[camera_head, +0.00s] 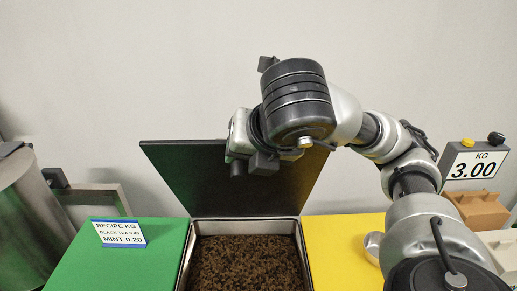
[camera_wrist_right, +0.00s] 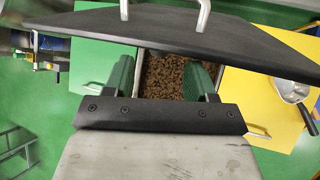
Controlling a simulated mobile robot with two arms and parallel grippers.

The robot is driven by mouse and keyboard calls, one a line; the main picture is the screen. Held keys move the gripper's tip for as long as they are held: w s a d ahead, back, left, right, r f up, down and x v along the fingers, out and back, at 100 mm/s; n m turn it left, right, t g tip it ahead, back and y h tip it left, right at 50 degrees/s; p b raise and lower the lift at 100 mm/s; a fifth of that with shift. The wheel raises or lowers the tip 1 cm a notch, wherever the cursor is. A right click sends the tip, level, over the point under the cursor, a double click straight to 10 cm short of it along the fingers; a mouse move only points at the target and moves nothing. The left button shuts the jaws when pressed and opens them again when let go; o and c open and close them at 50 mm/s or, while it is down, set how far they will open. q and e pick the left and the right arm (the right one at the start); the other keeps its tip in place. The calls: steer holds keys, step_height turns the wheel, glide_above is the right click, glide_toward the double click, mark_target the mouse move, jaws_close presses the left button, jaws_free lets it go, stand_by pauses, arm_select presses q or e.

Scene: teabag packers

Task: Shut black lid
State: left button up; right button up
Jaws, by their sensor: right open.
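The black lid (camera_head: 190,165) stands raised and tilted at the back of a metal bin (camera_head: 300,240) of dark tea (camera_head: 248,265). In the right wrist view the lid (camera_wrist_right: 170,35) crosses the top, with a metal handle (camera_wrist_right: 202,15) on it. My right gripper (camera_head: 250,166) is in front of the lid's upper part in the head view; I cannot tell if it touches. In the right wrist view its two fingers (camera_wrist_right: 165,70) are apart with nothing between them, the tea showing beyond. My left gripper is not in view.
A green surface (camera_head: 120,260) with a recipe sign (camera_head: 118,233) lies left of the bin, a yellow one (camera_head: 340,250) right. A scale display (camera_head: 474,166) and cardboard box (camera_head: 478,208) stand at right. A metal scoop (camera_wrist_right: 292,87) lies on the yellow side.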

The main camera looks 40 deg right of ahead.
steer(key=shift+v, duration=1.8)
steer(key=shift+s+f, duration=0.1)
steer(key=shift+f, duration=0.05)
